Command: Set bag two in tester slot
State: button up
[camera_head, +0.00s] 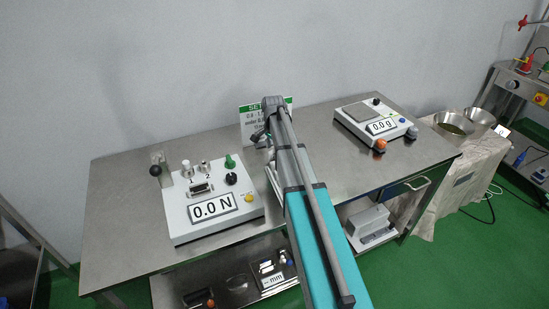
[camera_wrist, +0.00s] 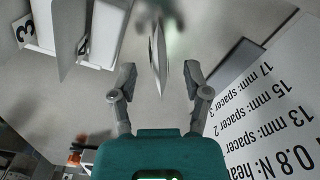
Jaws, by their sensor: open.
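The tester (camera_head: 180,220) is a pale box with a 0.0 N display, on the left of the steel table. My gripper is open in the wrist view (camera_wrist: 158,80), its two fingers apart. A thin, pale teabag (camera_wrist: 161,62), seen nearly edge-on, stands between and just beyond the fingertips, not visibly touching either. Its number cannot be read. A white holder (camera_wrist: 105,35) with a "3" label is at the upper left of the wrist view. In the head view my arm hides most of the holder, the bag and the fingers.
A sign (camera_head: 250,118) stands close behind my gripper; its text fills the right of the wrist view (camera_wrist: 275,115). A scale (camera_head: 352,125) reading 0.0 g stands at the right. Bare tabletop (camera_head: 315,140) lies between arm and scale. Metal bowls (camera_head: 453,124) are farther right.

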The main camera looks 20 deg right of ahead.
jog(key=shift+f+b, duration=0.45)
jog(key=shift+f, duration=0.25)
jog(key=c, duration=0.7)
jog(key=shift+c, duration=0.5)
jog(key=shift+r, duration=0.2)
notch_tip(320, 180, up, 3)
jog(key=p, duration=0.3)
jog(key=shift+f, duration=0.1)
jog(key=s+a+r+p, duration=0.2)
jog(key=s+r+p, duration=0.8)
jog(key=s, duration=0.3)
jog(key=shift+s+a, duration=0.4)
dwell(0.5)
